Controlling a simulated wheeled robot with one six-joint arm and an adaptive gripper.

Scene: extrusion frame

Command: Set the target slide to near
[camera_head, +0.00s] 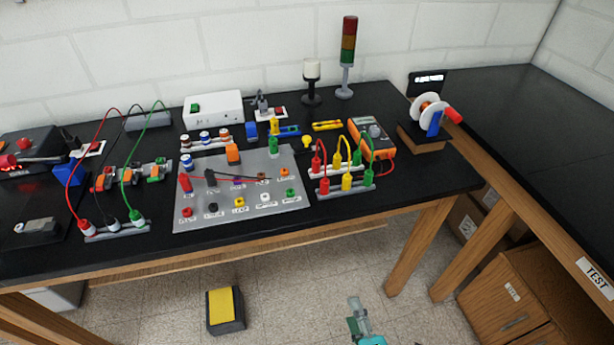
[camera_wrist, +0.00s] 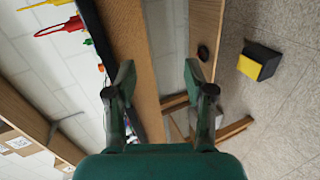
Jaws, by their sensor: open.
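I cannot pick out the target slide for sure in the head view, and no readable label marks one. A group of small grey pieces with orange and green parts (camera_head: 132,177) stands on the left half of the black table (camera_head: 345,213). My gripper (camera_head: 354,303) is low in front of the table, over the floor and apart from everything on the tabletop. In the wrist view my gripper (camera_wrist: 157,75) has its two green fingers spread, with nothing between them. The table's wooden edge (camera_wrist: 128,35) shows beyond them.
A grey panel (camera_head: 215,210) with coloured sockets fills the table's middle. An orange meter (camera_head: 382,148) and a wooden stand with a white reel (camera_head: 428,107) are at right. A yellow-topped block (camera_head: 224,308) lies on the floor.

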